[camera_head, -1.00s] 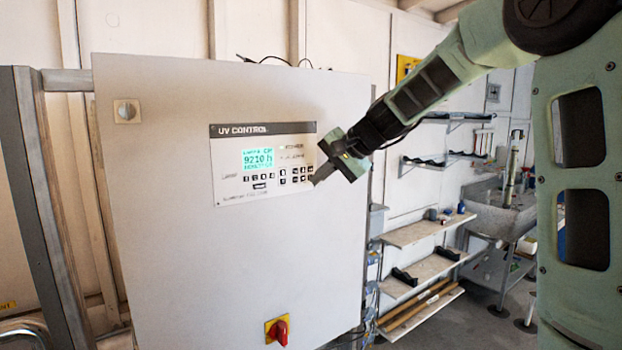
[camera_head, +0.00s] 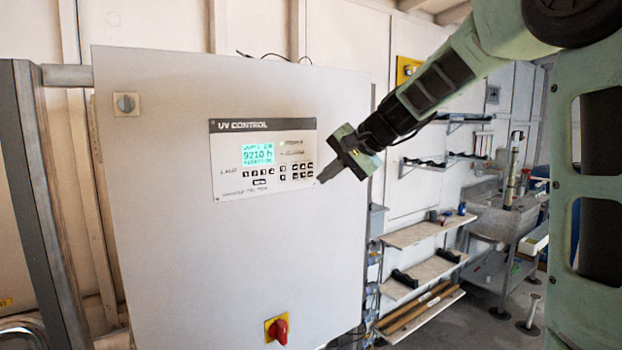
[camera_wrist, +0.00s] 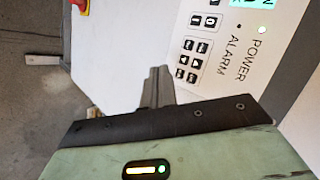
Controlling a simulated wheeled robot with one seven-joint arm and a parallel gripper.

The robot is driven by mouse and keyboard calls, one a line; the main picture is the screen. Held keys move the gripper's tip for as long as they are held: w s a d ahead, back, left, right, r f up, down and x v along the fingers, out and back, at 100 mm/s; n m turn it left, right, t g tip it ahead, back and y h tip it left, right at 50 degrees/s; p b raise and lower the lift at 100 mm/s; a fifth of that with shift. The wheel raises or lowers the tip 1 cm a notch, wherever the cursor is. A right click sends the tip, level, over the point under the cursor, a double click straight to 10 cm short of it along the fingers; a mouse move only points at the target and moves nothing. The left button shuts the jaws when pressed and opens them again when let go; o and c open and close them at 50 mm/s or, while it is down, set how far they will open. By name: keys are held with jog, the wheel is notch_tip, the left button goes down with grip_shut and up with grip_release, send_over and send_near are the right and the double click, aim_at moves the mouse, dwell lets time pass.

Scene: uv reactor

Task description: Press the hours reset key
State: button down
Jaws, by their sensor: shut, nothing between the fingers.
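The UV control panel (camera_head: 230,146) is a white plate with a dark title strip on a grey cabinet door. Its lit display (camera_head: 258,155) reads 9210 h. Small black keys (camera_head: 257,173) sit below the display, and another key block (camera_head: 296,171) sits at the lower right. The key labels are too small to read, so I cannot tell which is the hours reset key. My gripper (camera_head: 321,179) is shut and empty, its tip at the panel's lower right corner. In the wrist view the fingers (camera_wrist: 158,74) point toward the key block (camera_wrist: 190,60); contact cannot be told.
A red rotary switch (camera_head: 279,328) on a yellow plate is low on the cabinet door (camera_head: 170,240). A small knob (camera_head: 126,105) is at its upper left. Shelves (camera_head: 425,230) and a sink (camera_head: 500,215) stand to the right.

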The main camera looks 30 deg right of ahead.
jog(key=s+b, duration=0.1)
jog(key=s, duration=0.2)
jog(key=shift+s, duration=0.3)
dwell(0.6)
jog(key=s+a+f+n+g+b, duration=0.1)
jog(key=s+a+f+n+g, duration=0.3)
jog(key=a+f, duration=0.45)
jog(key=s+a+f+n+g+b, duration=0.15)
jog(key=s+a+f+n, duration=0.35)
jog(key=a, duration=0.6)
jog(key=s+a+f+n+g+h, duration=0.1)
jog(key=s+a+f+n, duration=0.1)
jog(key=s, duration=0.4)
jog(key=s+a+f+n+g+h, duration=0.1)
jog(key=s+a+f+n, duration=0.2)
jog(key=s+f, duration=0.3)
jog(key=s+a+f+n+g+h+b, duration=0.1)
jog(key=s+a+f+n, duration=0.1)
jog(key=s+f+n, duration=0.2)
jog(key=s+f, duration=0.1)
jog(key=s, duration=0.2)
jog(key=shift+s+a+h, duration=0.2)
jog(key=shift+s+h, duration=0.1)
